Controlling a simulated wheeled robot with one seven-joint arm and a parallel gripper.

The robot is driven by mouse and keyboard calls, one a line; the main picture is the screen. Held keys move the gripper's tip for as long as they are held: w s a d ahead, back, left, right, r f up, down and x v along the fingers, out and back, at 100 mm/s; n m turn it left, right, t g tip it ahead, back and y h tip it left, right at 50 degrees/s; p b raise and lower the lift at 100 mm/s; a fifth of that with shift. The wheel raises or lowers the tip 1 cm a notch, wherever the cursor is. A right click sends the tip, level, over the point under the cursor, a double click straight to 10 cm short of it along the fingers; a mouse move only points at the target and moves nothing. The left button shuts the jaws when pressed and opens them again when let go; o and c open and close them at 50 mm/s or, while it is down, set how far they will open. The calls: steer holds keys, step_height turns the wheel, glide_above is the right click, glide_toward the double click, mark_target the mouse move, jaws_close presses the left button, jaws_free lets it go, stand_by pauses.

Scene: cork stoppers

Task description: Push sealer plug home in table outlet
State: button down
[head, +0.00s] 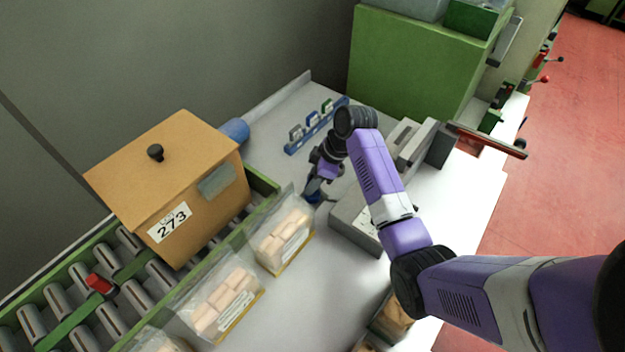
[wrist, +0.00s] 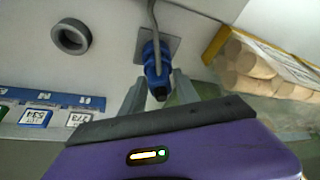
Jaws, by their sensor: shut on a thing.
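The blue plug (wrist: 150,56) has a dark end and a grey cable (wrist: 153,18) running up past the plate. My gripper (wrist: 158,84) is shut on the plug, with a grey finger on either side. The outlet is a grey square plate (wrist: 171,46) on the table, right behind the plug. I cannot tell how far the plug sits in it. In the head view my gripper (head: 317,186) is low over the table, left of a grey boxy machine (head: 352,222), perhaps the sealer. My gripper mostly hides the plug and outlet there.
A blue rack of cards (head: 316,127) and a dark ring (wrist: 71,37) are nearby. A roller conveyor (head: 135,290) carries a box marked 273 (head: 188,190).

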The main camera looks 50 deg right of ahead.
steer(key=shift+f+b, duration=0.65)
steer(key=shift+f, duration=0.35)
stand_by(0.7)
steer(key=c, duration=0.9)
jaws_free()
steer(key=shift+o, duration=0.4)
steer(key=shift+f, duration=0.1)
